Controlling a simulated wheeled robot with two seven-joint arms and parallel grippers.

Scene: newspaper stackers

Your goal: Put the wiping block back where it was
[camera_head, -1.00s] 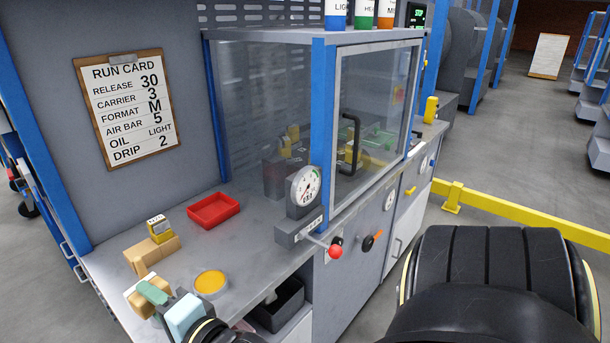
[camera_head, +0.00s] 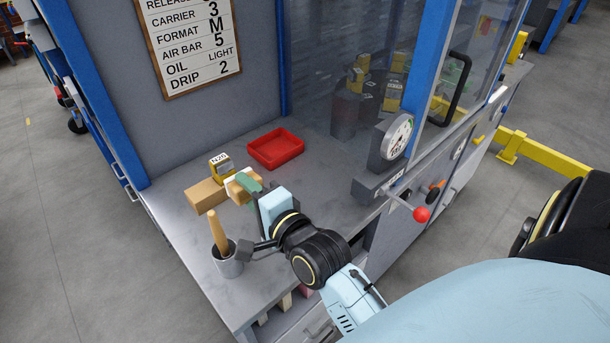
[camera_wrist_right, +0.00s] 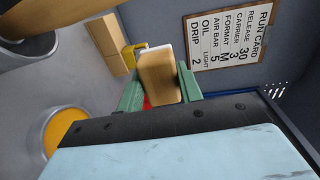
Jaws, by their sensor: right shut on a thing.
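The wiping block (camera_head: 240,190), a wooden block with a white layer on one face, is held between the green fingers of my right gripper (camera_head: 247,184). In the right wrist view the block (camera_wrist_right: 160,78) is upright between the two fingers. In the head view it appears just right of a longer wooden block (camera_head: 205,196) and in front of a yellow labelled box (camera_head: 221,166). I cannot tell whether it touches either of them or the bench top. My left gripper is not in view.
A red tray (camera_head: 275,148) lies behind the gripper on the grey bench (camera_head: 190,262). A metal cup (camera_head: 228,263) with a wooden handle stands near the front left. A round orange-yellow pot (camera_wrist_right: 66,134) shows in the wrist view. A gauge (camera_head: 397,138) and red-knobbed lever (camera_head: 421,215) stand right.

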